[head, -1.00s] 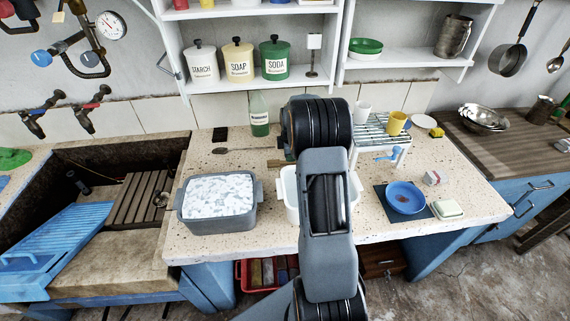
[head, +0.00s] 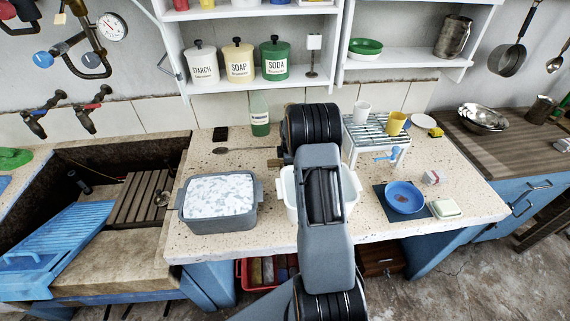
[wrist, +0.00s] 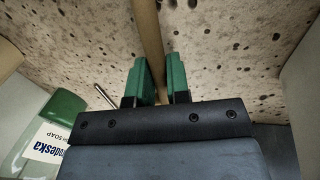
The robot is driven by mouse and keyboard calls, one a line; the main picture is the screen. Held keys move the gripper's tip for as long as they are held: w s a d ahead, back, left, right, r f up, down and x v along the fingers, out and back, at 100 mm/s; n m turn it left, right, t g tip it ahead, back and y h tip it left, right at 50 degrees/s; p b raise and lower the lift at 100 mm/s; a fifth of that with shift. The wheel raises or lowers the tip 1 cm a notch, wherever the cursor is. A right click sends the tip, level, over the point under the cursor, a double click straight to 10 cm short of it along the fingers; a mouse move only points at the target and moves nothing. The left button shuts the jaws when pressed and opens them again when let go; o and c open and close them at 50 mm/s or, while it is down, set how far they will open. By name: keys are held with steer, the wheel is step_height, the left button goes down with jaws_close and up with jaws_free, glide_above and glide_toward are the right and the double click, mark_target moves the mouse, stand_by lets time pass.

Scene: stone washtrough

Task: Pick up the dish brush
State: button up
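The dish brush shows as a brown wooden handle in the wrist view (wrist: 149,28), running from the top edge down between my gripper's fingers. In the head view a short brown wooden part (head: 273,162) shows just left of my arm, on the counter behind the white basin. My gripper (wrist: 160,62) has two green fingers, one on each side of the handle. They stand close together and the handle fills the gap. My gripper is hidden behind my arm in the head view. The brush head is not visible.
A green soap bottle (head: 259,115) stands close by at the back and shows in the wrist view (wrist: 40,140). A white basin (head: 290,190) and a grey tub of suds (head: 217,222) stand in front; a rack (head: 375,130) stands right.

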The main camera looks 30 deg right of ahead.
jaws_close()
step_height(320, 180, up, 10)
steer(key=shift+b, duration=0.4)
steer(key=shift+o, duration=0.3)
jaws_free()
jaws_close()
